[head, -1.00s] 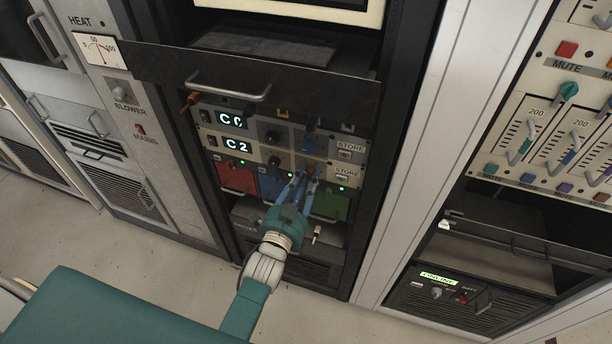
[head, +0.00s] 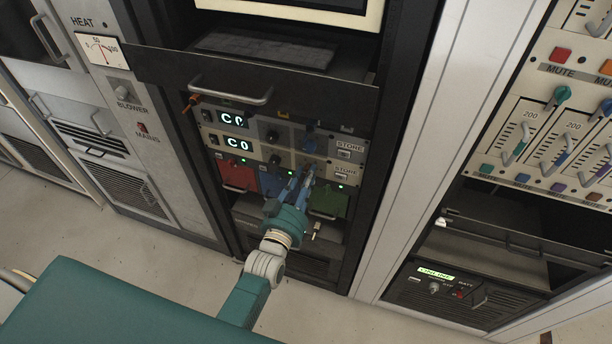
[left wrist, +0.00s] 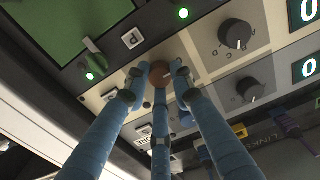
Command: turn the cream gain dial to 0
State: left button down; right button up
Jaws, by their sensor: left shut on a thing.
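The cream panel's display (head: 238,144) reads C 0 in the head view. A round brown dial (left wrist: 161,74) on this cream panel (left wrist: 200,38) shows in the left wrist view. My left gripper (left wrist: 160,80) has its fingers closed around that dial, which is partly hidden by them. In the head view my left gripper (head: 305,174) reaches up to the panel's right part and mostly covers the dial. A dark selector knob (head: 274,160) sits to the left on the same panel; it also shows in the wrist view (left wrist: 235,34). My right gripper is not in view.
A grey panel (head: 255,131) just above has its own display (head: 232,119), reading C 0. STORE buttons (head: 343,154) sit at the right. Red, blue and green modules (head: 328,202) lie below. A drawer with a handle (head: 230,95) juts out above.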

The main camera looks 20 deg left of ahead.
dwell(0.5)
pick_arm(q)
jog(key=c, duration=1.5)
grip_release()
jog(key=shift+s+a, duration=0.2)
jog(key=shift+s, duration=5.8)
